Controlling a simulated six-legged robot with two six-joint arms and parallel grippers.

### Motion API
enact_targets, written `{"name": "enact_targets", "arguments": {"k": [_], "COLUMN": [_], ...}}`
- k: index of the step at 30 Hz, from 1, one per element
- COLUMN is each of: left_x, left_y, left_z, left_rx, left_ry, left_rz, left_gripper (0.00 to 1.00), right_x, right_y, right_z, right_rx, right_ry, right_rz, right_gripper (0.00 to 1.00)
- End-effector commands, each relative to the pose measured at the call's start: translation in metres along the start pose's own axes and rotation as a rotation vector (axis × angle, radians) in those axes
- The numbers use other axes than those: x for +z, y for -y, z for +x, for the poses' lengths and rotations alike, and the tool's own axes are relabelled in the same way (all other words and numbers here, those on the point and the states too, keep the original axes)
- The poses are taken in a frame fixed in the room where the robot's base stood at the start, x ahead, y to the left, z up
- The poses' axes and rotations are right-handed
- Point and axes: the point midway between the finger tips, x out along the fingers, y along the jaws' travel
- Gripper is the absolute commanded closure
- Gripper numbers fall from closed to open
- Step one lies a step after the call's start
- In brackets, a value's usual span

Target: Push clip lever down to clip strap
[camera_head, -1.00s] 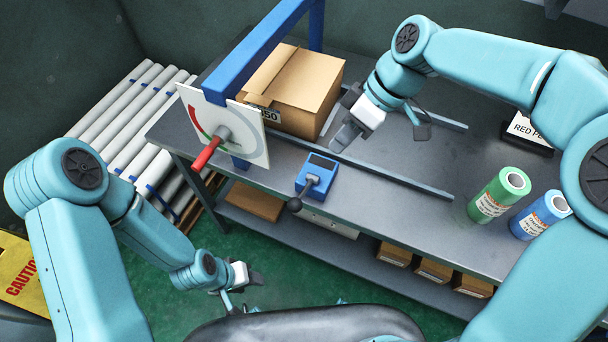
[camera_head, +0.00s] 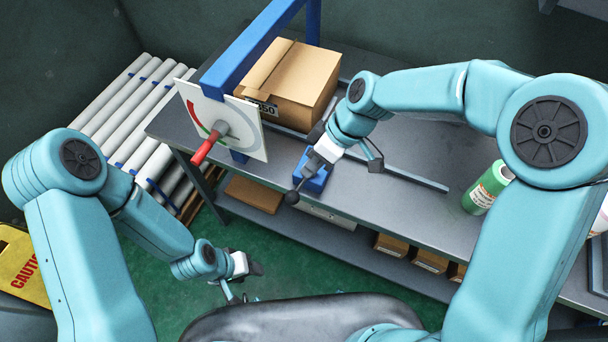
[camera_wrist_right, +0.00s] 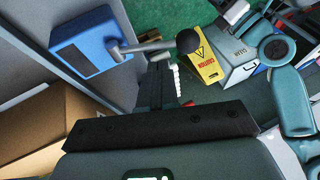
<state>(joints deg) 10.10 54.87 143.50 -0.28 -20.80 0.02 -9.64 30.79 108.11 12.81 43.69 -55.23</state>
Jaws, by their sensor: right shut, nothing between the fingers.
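The blue clip block (camera_head: 318,183) sits at the front edge of the grey bench, with its lever ending in a black ball knob (camera_head: 291,198) that sticks out over the edge. In the right wrist view the blue block (camera_wrist_right: 90,45), the grey lever rod (camera_wrist_right: 145,47) and the knob (camera_wrist_right: 188,41) show clear of the fingers. My right gripper (camera_head: 308,168) is shut and empty, over the block near the lever; I cannot tell if it touches. My left gripper (camera_head: 257,268) hangs low in front of the bench, away from the clip. I cannot make out a strap.
A cardboard box (camera_head: 290,85) stands behind the clip, under a blue frame (camera_head: 255,50). A white dial plate (camera_head: 238,120) with a red handle (camera_head: 205,150) is to the left. A rail (camera_head: 415,176) runs along the bench.

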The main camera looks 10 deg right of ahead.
Motion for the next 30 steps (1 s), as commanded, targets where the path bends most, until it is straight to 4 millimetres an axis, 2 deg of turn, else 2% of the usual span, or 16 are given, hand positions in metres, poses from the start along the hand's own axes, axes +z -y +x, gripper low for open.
{"name": "enact_targets", "arguments": {"k": [3, 9, 20, 26, 30], "left_x": [0.0, 0.0, 0.0, 0.0, 0.0], "left_y": [-0.003, -0.004, -0.004, -0.001, 0.004], "left_z": [-0.008, -0.01, -0.01, -0.002, 0.011], "left_rx": [0.0, 0.0, 0.0, 0.0, 0.0], "left_ry": [0.0, 0.0, 0.0, 0.0, 0.0], "left_rz": [0.0, 0.0, 0.0, 0.0, 0.0], "left_gripper": [0.49, 0.49, 0.49, 0.49, 0.49], "right_x": [0.003, 0.005, 0.005, 0.007, 0.011], "right_y": [0.014, 0.022, 0.023, 0.024, 0.027], "right_z": [0.011, 0.025, 0.026, 0.03, 0.038], "right_rx": [-0.003, -0.001, 0.0, 0.03, 0.089], "right_ry": [0.002, 0.0, -0.001, -0.002, -0.001], "right_rz": [0.0, -0.001, 0.0, -0.014, -0.041], "right_gripper": [1.0, 1.0, 1.0, 1.0, 1.0]}}
